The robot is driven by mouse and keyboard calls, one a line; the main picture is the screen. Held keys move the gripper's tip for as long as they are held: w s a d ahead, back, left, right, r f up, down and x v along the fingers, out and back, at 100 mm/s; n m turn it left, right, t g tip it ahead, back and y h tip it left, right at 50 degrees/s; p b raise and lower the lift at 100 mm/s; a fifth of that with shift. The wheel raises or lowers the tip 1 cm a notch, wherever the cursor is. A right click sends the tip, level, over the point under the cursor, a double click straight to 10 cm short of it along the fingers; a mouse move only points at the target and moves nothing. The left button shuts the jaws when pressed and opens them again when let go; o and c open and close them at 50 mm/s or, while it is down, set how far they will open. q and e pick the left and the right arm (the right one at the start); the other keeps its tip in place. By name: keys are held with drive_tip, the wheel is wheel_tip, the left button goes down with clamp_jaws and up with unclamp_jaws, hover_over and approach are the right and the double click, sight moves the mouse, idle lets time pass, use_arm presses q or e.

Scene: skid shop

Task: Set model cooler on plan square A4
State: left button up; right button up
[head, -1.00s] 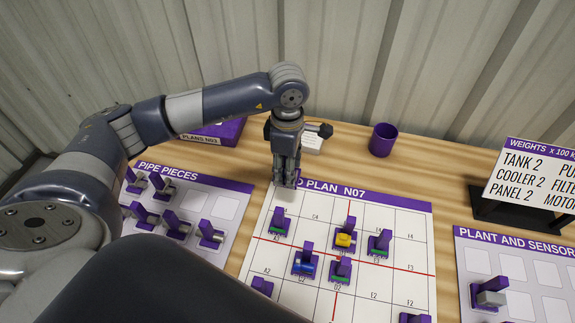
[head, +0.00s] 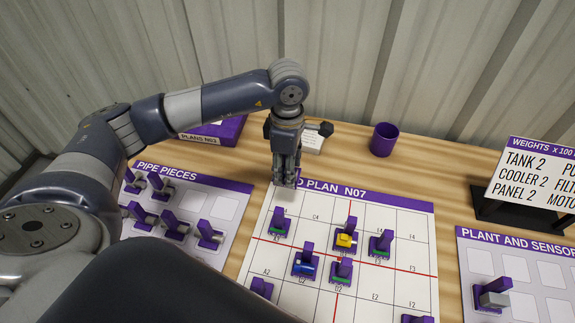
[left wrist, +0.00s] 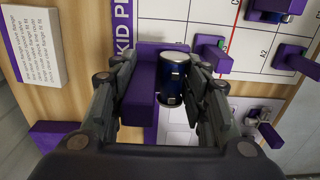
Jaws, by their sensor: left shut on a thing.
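In the left wrist view the gripper (left wrist: 160,78) is shut on a model with a purple upright handle (left wrist: 141,92) and a dark blue, silver-rimmed cylinder (left wrist: 174,72). No label on this model can be read, and its underside is hidden. In the head view the fingers mostly cover it. The plan's label A4 cannot be read; the left end of the top row shows bare white just below the gripper. My right gripper is not in view.
Several purple-handled models stand on the plan, one green-based (head: 279,227) close below the gripper and one blue (head: 304,262). The pipe pieces board (head: 196,180) lies left, the plant and sensors board (head: 510,260) right. A purple cup (head: 384,140) and weights sign (head: 535,170) stand behind.

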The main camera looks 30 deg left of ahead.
use_arm(q)
drive_tip(key=shift+f+b, duration=0.75)
drive_tip(key=shift+f, duration=0.1)
drive_tip(key=shift+f+b, duration=1.55)
drive_tip(key=shift+f, duration=0.35)
drive_tip(key=shift+f+b, duration=0.15)
drive_tip(key=shift+b, duration=0.2)
drive_tip(key=shift+f+b, duration=1.05)
drive_tip(key=shift+b, duration=0.05)
drive_tip(key=shift+f+b, duration=0.65)
